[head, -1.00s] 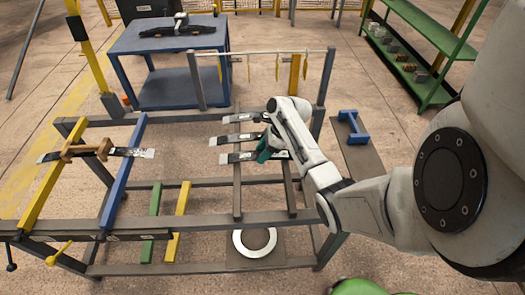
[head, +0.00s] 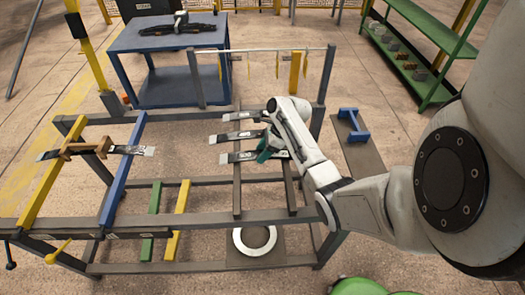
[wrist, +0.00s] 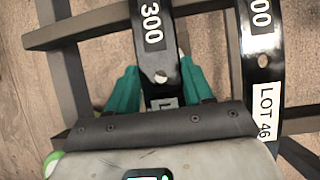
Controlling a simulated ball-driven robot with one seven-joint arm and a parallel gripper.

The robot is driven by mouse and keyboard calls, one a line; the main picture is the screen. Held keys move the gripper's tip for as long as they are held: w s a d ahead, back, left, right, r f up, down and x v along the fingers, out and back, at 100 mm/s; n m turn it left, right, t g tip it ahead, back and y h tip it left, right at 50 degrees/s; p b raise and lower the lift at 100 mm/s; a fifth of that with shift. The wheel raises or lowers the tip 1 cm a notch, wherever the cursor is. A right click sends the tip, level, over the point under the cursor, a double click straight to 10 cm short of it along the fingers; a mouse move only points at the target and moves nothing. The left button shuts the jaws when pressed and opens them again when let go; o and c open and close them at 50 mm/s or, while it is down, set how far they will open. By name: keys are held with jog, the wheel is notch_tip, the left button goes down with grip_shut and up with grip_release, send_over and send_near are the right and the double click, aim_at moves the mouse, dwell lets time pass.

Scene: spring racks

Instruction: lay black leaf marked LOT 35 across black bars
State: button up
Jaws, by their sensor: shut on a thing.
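My gripper (head: 268,150) is at the front of three dark leaves over the black bars (head: 237,192). Its teal fingers (wrist: 160,82) are shut on the sides of a black leaf marked 300 (wrist: 157,52), the front one (head: 238,157) in the head view. Its lot label is mostly hidden by my gripper; only a sliver shows. This leaf lies crosswise over the black bars; I cannot tell whether it touches them. A second black leaf, marked LOT 46 (wrist: 263,75), runs beside it, apart. The leaves behind it are the middle one (head: 232,137) and the back one (head: 238,116).
At the left, another leaf (head: 133,150) with a brown wooden piece (head: 84,149) lies across a yellow bar (head: 52,172) and a blue bar (head: 121,170). A rail with hanging yellow strips (head: 278,66) stands behind. A blue table (head: 165,45) and green shelf (head: 430,40) are farther back.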

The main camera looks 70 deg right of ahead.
jog(key=shift+f, duration=0.3)
jog(key=o, duration=1.5)
jog(key=shift+c, duration=0.2)
jog(key=shift+f, duration=0.1)
jog(key=v, duration=1.1)
jog(key=shift+a, duration=0.1)
